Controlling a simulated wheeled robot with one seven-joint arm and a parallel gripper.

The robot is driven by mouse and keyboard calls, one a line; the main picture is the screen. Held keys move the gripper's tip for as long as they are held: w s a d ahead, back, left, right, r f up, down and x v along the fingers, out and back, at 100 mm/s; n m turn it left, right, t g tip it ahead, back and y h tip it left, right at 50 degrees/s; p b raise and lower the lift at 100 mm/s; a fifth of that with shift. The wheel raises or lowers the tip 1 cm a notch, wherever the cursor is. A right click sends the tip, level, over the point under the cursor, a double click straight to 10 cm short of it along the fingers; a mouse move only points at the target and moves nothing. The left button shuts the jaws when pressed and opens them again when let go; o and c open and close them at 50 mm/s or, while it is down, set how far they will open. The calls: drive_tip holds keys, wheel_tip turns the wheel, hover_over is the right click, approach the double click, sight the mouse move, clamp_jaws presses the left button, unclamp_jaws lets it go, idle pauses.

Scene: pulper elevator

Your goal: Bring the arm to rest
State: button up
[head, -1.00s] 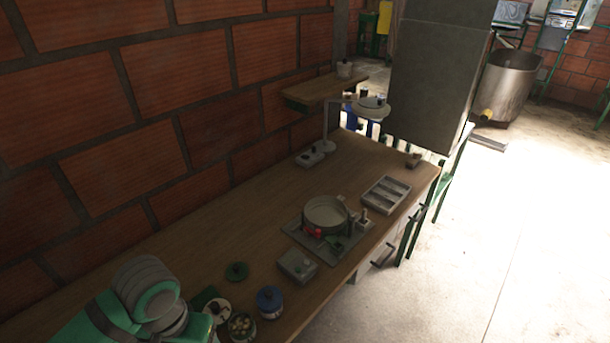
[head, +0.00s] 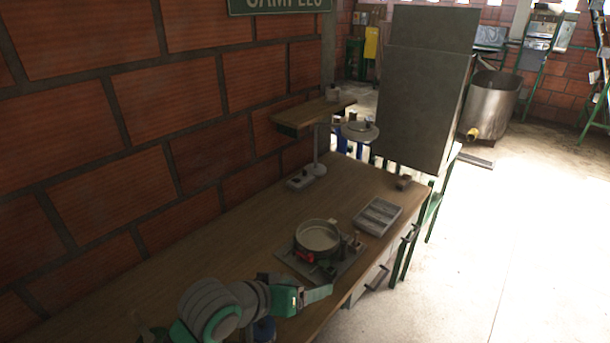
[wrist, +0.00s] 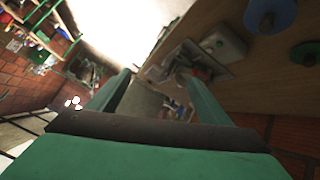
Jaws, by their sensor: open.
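My gripper (head: 318,293) shows at the bottom of the head view, in front of the pan at the counter's front edge. In the wrist view its two green fingers (wrist: 157,80) stand apart with nothing between them. My grey and green arm reaches in from the lower left of the head view. It hides part of the counter (head: 190,250) and most of a blue-lidded jar (head: 264,330).
A round pan (head: 318,236) sits on a plate on the counter, with a divided tray (head: 377,216) beyond it. A wooden shelf (head: 300,116) and a tall grey cabinet (head: 425,100) stand farther back. A brick wall bounds the left; open floor (head: 490,250) lies right.

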drive_tip(key=w+d+r+n+t+h, duration=0.3)
drive_tip(key=w+d+r+n+t, duration=0.15)
drive_tip(key=d+r+t, duration=0.45)
drive_tip(key=s+a+f+n+t+y, duration=0.1)
drive_tip(key=s+f+n+y, duration=0.2)
drive_tip(key=s+f+y, duration=0.5)
drive_tip(key=s+a+f+n+y, duration=0.15)
drive_tip(key=s+f+n, duration=0.25)
drive_tip(key=s+f, duration=0.55)
drive_tip(key=s+a+f+m, duration=0.2)
drive_tip(key=s+f+m, duration=0.1)
drive_tip(key=s, duration=0.4)
drive_tip(key=s+a+f+m+g, duration=0.1)
drive_tip(key=s+a+f+m, duration=0.1)
drive_tip(key=s, duration=0.5)
drive_tip(key=s+a+f+m+g, duration=0.1)
drive_tip(key=s+f+m, duration=0.2)
drive_tip(key=s, duration=0.3)
drive_tip(key=shift+s+a+f+m, duration=0.35)
drive_tip(key=shift+s+a+f, duration=0.05)
drive_tip(key=shift+f, duration=0.05)
drive_tip(key=shift+y, duration=0.25)
